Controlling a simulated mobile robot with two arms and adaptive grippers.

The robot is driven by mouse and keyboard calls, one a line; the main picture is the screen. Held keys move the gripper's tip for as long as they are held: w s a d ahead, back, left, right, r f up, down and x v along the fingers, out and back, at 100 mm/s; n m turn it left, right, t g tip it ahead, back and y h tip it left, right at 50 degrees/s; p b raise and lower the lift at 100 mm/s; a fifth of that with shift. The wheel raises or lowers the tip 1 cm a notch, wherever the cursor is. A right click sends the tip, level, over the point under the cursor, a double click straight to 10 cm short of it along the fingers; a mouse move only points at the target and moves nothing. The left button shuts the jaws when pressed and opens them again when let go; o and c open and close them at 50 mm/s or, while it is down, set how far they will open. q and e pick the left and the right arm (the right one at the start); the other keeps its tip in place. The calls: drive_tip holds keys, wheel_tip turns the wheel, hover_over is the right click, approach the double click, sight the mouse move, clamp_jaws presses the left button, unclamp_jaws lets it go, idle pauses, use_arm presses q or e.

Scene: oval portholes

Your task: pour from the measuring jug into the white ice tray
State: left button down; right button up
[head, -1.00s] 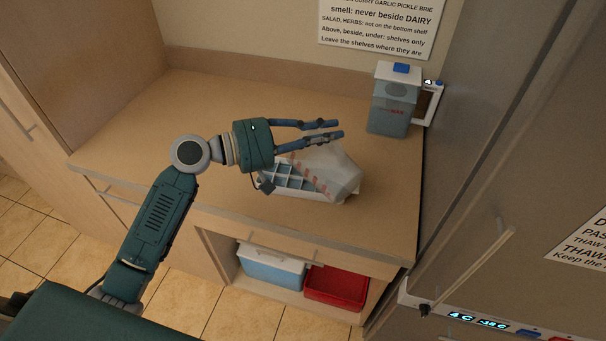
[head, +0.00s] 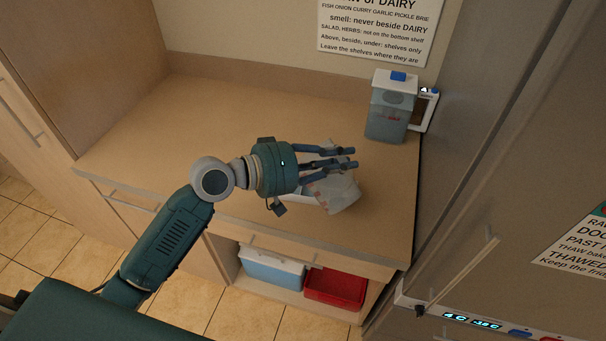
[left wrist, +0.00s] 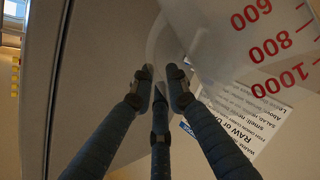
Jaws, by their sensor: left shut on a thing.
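The clear measuring jug (head: 338,192) is held above the counter near its front edge. In the left wrist view its clear wall (left wrist: 225,62) fills the upper right, with red marks 600, 800 and 1000. My left gripper (head: 338,160) is shut on the jug; its fingertips (left wrist: 160,85) meet around what looks like the handle. The jug looks tilted in the head view; I cannot tell whether anything flows from it. The white ice tray (head: 303,198) is under the gripper and jug. Only a small pale part shows; its compartments are hidden. My right gripper is not in view.
A lidded pitcher (head: 388,112) stands at the back right of the counter (head: 235,115). A tall grey fridge (head: 495,130) bounds the right side. A blue bin (head: 272,268) and a red bin (head: 335,288) sit below. The counter's left and back are clear.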

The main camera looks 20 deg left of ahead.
use_arm(q)
drive_tip(key=shift+d+r+p, duration=0.1)
drive_tip(key=shift+d+p, duration=0.05)
drive_tip(key=shift+p, duration=0.4)
drive_tip(key=p, duration=0.1)
drive_tip(key=d+r+m+p, duration=0.1)
drive_tip(key=p, duration=0.1)
drive_tip(key=shift+s+r+y, duration=0.2)
drive_tip(key=shift+s+y, duration=0.1)
drive_tip(key=p, duration=0.1)
drive_tip(key=s+d+f+m+y+p, duration=0.1)
drive_tip(key=d+m+p, duration=0.1)
drive_tip(key=shift+s+d+f+p, duration=0.2)
drive_tip(key=shift+s+d+p, duration=0.05)
drive_tip(key=shift+s+p, duration=0.15)
drive_tip(key=shift+s+d+f+m+t+y+p, duration=0.15)
drive_tip(key=shift+d+m+t+y+p, duration=0.15)
drive_tip(key=shift+m+p, duration=0.1)
drive_tip(key=shift+s+d+f+m+t+y, duration=0.7)
drive_tip(key=shift+s+d+f+m+y, duration=0.5)
drive_tip(key=shift+d+f+m, duration=1.05)
drive_tip(key=shift+n, duration=0.25)
drive_tip(key=shift+w+a+r, duration=0.1)
drive_tip(key=shift+a+r, duration=0.15)
drive_tip(key=shift+r, duration=0.9)
drive_tip(key=shift+a+r, duration=0.2)
drive_tip(key=shift+r, duration=0.95)
